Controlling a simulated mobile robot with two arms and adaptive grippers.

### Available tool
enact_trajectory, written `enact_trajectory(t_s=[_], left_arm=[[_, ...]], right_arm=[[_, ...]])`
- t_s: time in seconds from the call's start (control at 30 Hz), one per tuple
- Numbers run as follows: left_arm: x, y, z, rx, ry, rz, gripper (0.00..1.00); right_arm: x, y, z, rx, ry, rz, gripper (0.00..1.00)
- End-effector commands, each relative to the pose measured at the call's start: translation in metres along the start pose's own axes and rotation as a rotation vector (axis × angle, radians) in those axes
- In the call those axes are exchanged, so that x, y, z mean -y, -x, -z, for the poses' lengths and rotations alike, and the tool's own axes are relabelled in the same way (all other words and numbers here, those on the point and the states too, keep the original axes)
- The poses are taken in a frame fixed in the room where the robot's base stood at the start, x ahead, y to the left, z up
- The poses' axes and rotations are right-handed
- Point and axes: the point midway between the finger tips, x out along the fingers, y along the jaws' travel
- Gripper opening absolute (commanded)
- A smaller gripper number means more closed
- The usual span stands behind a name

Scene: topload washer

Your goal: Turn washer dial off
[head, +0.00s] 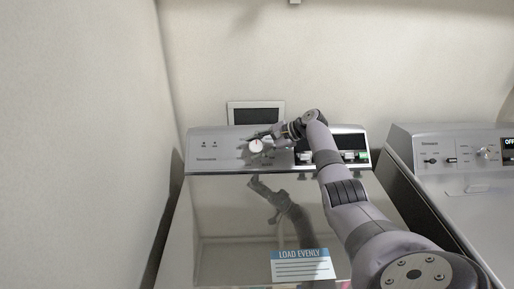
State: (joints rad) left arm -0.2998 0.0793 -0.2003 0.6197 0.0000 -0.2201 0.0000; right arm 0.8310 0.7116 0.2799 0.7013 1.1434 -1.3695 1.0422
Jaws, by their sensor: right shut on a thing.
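The washer dial (256,146) is a round white knob with a red mark near its top, on the washer's silver control panel (228,150). My right arm reaches in from the lower right across the washer lid. My right gripper (266,138) is at the dial's right edge, its fingers shut on the dial. The fingers are small and partly blurred against the panel. My left gripper is not in view.
The washer's glossy lid (225,215) is closed, reflects my arm and bears a "LOAD EVENLY" label (301,265). A second machine (450,155) with its own knobs stands at the right. A wall rises close at the left. A dark-screened panel (256,114) is behind the console.

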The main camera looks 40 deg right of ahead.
Motion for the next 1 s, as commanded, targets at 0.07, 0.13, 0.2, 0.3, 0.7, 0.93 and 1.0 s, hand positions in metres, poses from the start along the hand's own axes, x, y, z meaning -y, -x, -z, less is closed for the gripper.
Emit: enact_trajectory(t_s=[0.07,0.13,0.2,0.3,0.7,0.93,1.0], left_arm=[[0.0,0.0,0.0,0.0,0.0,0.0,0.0],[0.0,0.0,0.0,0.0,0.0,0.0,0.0],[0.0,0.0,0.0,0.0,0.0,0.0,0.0],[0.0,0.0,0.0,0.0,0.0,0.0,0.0],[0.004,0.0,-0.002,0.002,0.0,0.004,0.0],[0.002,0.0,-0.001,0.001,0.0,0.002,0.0],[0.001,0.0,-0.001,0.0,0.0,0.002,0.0]], right_arm=[[-0.001,-0.001,-0.001,0.001,0.002,-0.002,0.46],[0.0,-0.001,-0.001,0.001,0.002,-0.002,0.51],[0.0,0.0,0.0,0.001,0.001,-0.001,0.55],[0.0,0.0,0.0,0.0,0.001,-0.001,0.62],[0.0,0.004,0.0,-0.001,0.001,0.001,0.64],[0.0,0.043,0.002,-0.005,0.003,0.001,0.64],[0.0,0.058,0.001,-0.004,0.002,0.0,0.64]])
